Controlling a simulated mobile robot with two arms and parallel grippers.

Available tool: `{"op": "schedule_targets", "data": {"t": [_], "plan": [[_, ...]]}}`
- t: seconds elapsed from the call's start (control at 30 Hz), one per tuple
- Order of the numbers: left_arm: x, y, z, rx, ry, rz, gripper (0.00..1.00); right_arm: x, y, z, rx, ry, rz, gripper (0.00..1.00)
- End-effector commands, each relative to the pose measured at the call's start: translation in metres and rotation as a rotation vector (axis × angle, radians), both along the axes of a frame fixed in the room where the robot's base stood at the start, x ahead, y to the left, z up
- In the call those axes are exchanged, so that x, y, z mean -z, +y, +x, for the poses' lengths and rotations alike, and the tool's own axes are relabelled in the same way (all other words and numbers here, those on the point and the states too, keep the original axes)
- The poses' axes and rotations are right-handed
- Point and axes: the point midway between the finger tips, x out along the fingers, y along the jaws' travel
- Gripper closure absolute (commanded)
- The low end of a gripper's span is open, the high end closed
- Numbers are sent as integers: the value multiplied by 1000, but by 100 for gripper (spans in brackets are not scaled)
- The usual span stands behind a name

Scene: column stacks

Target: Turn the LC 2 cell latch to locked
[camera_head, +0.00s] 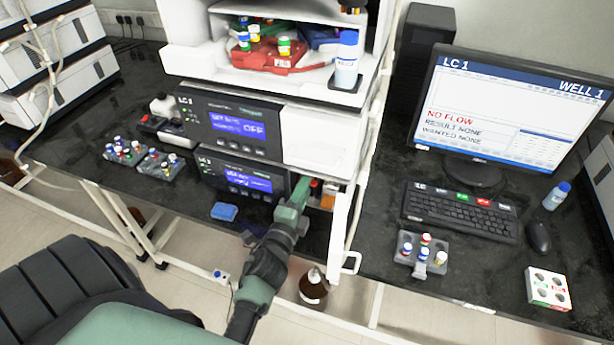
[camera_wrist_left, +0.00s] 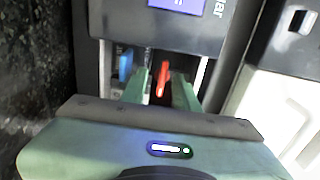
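My left gripper (camera_head: 301,186) reaches to the lower right front of the middle instrument stack. In the left wrist view its two green fingers (camera_wrist_left: 160,88) stand apart, with a red lever-like part (camera_wrist_left: 162,76) between and beyond them. A gap shows around the red part, so the gripper looks open; contact cannot be told. A red part (camera_head: 314,183) also shows beside the fingers in the head view. The modules of this stack (camera_head: 232,124) carry "LC 1" labels. I cannot read an LC 2 label or a locked mark. My right gripper is out of view.
A white open door panel (camera_head: 342,225) stands just right of my left gripper. A monitor (camera_head: 510,105) reads LC 1, NO FLOW. Vial racks (camera_head: 160,163) stand left, a blue block (camera_head: 224,212) lies near the bench edge, and a brown bottle (camera_head: 314,288) stands below.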

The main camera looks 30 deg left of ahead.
Motion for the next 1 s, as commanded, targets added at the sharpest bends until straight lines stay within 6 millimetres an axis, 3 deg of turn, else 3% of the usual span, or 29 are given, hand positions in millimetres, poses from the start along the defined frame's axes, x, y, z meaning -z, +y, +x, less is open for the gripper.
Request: {"op": "schedule_targets", "data": {"t": [0.33,0.43,0.47,1.0], "plan": [[0,-3,-1,-1,0,-1,70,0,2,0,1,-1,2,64],[0,-3,-1,-1,0,-1,98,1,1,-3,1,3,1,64],[0,-3,-1,-1,0,-1,100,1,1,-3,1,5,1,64],[-2,-1,0,-3,-24,-93,100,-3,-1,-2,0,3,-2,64]]}}
